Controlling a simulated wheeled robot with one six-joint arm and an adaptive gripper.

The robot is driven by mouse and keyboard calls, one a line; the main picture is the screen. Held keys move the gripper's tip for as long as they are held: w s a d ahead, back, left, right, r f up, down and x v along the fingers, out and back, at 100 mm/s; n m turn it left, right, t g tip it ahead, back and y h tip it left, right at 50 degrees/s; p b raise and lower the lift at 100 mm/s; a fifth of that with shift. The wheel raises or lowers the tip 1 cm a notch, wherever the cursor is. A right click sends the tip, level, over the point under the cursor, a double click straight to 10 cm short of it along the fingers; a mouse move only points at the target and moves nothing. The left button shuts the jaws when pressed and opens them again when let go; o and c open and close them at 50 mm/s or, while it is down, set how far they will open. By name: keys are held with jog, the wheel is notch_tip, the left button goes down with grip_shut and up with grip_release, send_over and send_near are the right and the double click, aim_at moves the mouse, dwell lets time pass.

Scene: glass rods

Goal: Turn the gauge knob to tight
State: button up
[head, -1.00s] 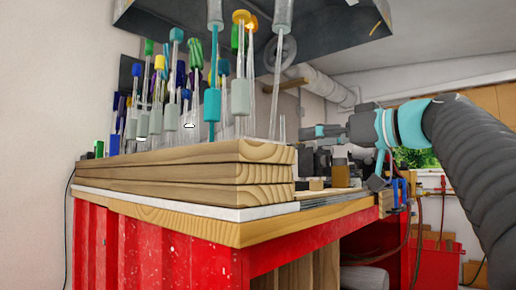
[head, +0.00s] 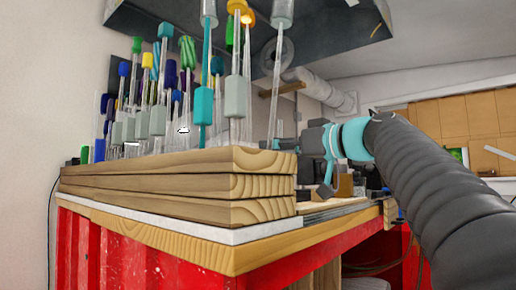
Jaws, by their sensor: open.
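My gripper (head: 280,143) is in the head view, right of the middle, at the end of my grey and teal arm. It is open and points left, just past the right end of the stacked boards. Its fingertips are small and partly lost against the glass rods, and nothing shows between them. I cannot pick out the gauge knob in this view. Dark equipment (head: 372,164) stands behind and right of my gripper, partly hidden by my arm, too small to make out.
Stacked wooden boards (head: 250,187) lie on a red-sided bench (head: 160,262). Many upright glass rods with coloured ends (head: 203,104) crowd above the boards. A dark metal hood (head: 330,30) hangs overhead.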

jog(key=p+x, duration=0.1)
jog(key=x, duration=0.4)
jog(key=shift+w+a, duration=0.3)
jog(key=c, duration=1.2)
